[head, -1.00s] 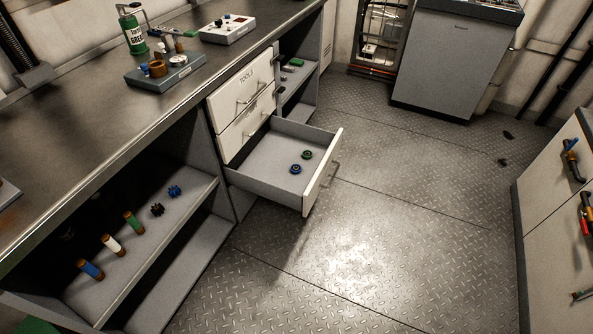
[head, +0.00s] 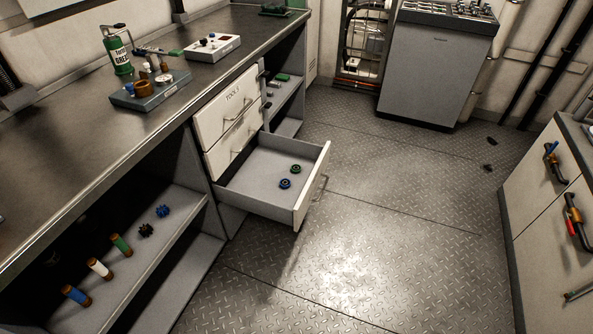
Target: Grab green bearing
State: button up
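A small green ring-shaped bearing (head: 296,169) lies flat in the open bottom drawer (head: 240,190) of the workbench. A similar blue bearing (head: 285,184) lies just in front and to the left of it, close by. The drawer is pulled well out and is otherwise empty. My gripper is not in view.
Two shut drawers (head: 228,105) sit above the open one. The lower shelf (head: 150,240) holds coloured cylinders and two small gears. The worktop carries a green grease can (head: 117,55) and a tray of parts (head: 150,92). The metal floor (head: 370,230) right of the drawer is clear.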

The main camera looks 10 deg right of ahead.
aim_at(294, 168)
jog(key=i+j+u, duration=0.25)
jog(key=i, duration=0.65)
jog(key=i+u, duration=0.2)
jog(key=i, duration=0.65)
jog(key=i+l+u, duration=0.1)
jog(key=i, duration=0.45)
jog(key=i+l+u, duration=0.1)
jog(key=i, duration=0.5)
jog(key=l, duration=0.1)
